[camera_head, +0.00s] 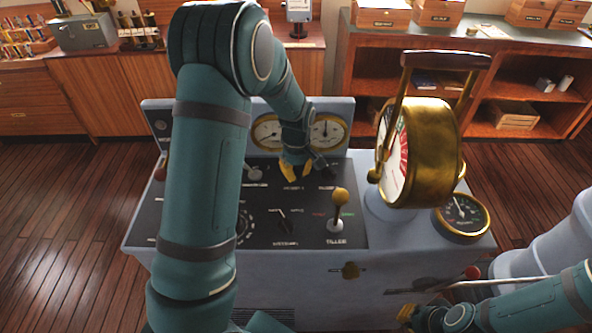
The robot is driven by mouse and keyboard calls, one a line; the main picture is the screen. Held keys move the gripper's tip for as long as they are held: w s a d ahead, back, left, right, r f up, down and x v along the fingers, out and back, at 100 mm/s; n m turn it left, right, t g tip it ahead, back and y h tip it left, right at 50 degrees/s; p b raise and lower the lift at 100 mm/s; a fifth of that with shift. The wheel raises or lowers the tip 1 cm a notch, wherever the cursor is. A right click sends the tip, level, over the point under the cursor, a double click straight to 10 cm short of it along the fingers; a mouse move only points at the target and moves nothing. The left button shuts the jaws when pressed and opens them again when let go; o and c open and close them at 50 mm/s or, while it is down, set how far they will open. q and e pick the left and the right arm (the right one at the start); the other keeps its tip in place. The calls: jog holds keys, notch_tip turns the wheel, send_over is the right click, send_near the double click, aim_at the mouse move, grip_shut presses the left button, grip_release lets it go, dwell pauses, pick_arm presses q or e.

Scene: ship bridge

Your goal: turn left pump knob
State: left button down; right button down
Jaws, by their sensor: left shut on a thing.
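The grey console (390,262) has a dark control panel (300,215). My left arm reaches over it, and my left gripper (294,171), with yellow fingertips, is down at the panel's back row. It is shut on what appears to be the left pump knob, which the fingers hide. A dark knob (326,171) sits just right of the fingers, above its own small label. My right gripper (408,314) is low at the right, in front of the console and away from the panel; whether it is open or shut is unclear.
A yellow-topped tiller lever (340,198) stands in front of the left gripper. A large brass telegraph (430,150) rises to the right. Round gauges (328,131) stand behind the panel. A red-ended rod (472,273) runs near the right gripper. My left arm covers the panel's left part.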

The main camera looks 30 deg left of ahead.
aim_at(296, 170)
pick_arm(q)
jog(key=shift+s+f, duration=0.1)
dwell(0.3)
jog(key=c, duration=1)
grip_release()
notch_tip(296, 170, up, 12)
